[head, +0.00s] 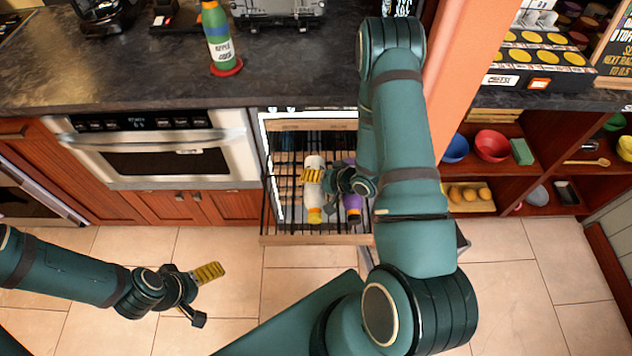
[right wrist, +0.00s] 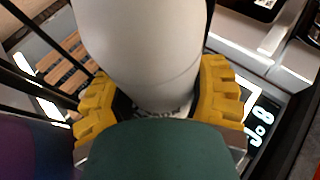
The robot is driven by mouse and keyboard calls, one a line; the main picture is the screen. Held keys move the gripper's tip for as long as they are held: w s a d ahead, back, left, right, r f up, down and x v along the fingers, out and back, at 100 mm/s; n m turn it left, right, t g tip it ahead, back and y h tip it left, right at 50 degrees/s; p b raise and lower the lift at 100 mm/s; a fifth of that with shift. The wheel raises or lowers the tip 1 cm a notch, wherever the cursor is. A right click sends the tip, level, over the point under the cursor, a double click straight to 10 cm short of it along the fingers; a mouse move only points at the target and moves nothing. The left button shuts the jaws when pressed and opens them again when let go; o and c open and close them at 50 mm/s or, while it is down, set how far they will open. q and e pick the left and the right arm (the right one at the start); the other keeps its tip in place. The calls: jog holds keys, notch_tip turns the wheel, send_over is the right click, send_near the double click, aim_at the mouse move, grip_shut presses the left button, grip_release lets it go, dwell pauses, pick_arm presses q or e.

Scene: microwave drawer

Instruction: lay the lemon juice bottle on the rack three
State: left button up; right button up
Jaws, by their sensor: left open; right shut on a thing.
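The white bottle with a yellow cap (head: 314,200), apparently the lemon juice, is at the pulled-out wire rack with a wooden front edge (head: 290,239). Its cap points toward the front edge. My right gripper (head: 320,177) is shut on the bottle; the yellow finger pads clasp the white body (right wrist: 145,50) in the right wrist view. I cannot tell whether the bottle touches the wires or hangs just above them. The rack's number is not readable. My left gripper (head: 203,296) is open and empty above the floor at lower left.
A purple bottle (head: 352,205) lies on the rack just right of the white one, partly behind my right arm. A green apple juice bottle (head: 217,40) stands on the dark counter (head: 110,75). An orange post and open shelves are at right. The floor in front is clear.

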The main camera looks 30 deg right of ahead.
jog(key=shift+s+a+f, duration=0.15)
jog(key=shift+s+f, duration=0.2)
jog(key=shift+f, duration=0.15)
jog(key=o, duration=1.4)
jog(key=shift+s+d+f, duration=0.1)
jog(key=shift+s+d, duration=0.05)
jog(key=shift+d, duration=0.05)
jog(key=shift+c, duration=0.6)
jog(key=shift+s+d+r, duration=0.2)
jog(key=shift+r, duration=0.05)
jog(key=shift+o, duration=0.5)
jog(key=v, duration=0.6)
jog(key=shift+r, duration=0.65)
jog(key=shift+a, duration=0.1)
